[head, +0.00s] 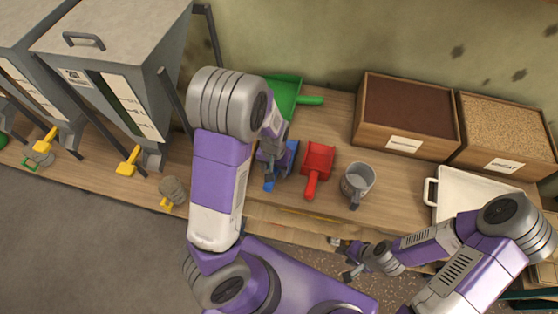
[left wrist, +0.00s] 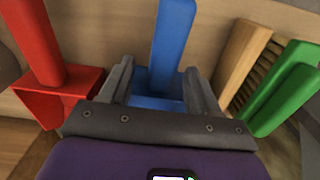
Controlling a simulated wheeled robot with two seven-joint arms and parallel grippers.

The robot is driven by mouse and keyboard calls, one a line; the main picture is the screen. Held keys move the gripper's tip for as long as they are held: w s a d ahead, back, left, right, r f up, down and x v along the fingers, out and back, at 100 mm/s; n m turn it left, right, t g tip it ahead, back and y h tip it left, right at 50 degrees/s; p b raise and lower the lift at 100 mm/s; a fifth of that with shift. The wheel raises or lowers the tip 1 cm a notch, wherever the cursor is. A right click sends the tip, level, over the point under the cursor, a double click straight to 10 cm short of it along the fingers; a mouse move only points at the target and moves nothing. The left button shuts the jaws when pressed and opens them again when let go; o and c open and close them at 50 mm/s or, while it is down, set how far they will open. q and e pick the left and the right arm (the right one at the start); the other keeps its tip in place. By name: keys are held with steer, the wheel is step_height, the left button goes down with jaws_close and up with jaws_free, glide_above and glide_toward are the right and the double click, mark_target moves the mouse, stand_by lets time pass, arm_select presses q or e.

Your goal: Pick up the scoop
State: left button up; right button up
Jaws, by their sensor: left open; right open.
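A blue scoop (head: 268,184) lies on the wooden bench, partly hidden under my left gripper (head: 271,166). In the left wrist view the blue scoop's handle (left wrist: 173,40) shows between and beyond the two fingers. My left gripper is open, with one finger on each side of the blue scoop; whether they touch it I cannot tell. A red scoop (head: 318,160) lies just to the right, handle toward me. A green scoop (head: 286,92) lies behind, its handle pointing right. My right gripper (head: 350,262) is open and empty off the bench's front edge.
A grey metal cup (head: 358,178) stands right of the red scoop. Wooden bins of brown (head: 410,110) and tan grain (head: 505,128) stand at the back right, a white tray (head: 470,190) before them. Grey hoppers (head: 115,50) with yellow levers stand at the left.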

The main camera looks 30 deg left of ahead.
arm_select(q)
steer(key=f, duration=0.2)
steer(key=f+b, duration=0.1)
steer(key=shift+w+a+f, duration=0.15)
steer(key=shift+w+f, duration=0.05)
steer(key=shift+f, duration=0.15)
steer(key=shift+r, duration=0.1)
steer(key=shift+c, duration=0.8)
jaws_close()
steer(key=shift+r, duration=0.1)
step_height(320, 180, up, 10)
steer(key=p, duration=0.3)
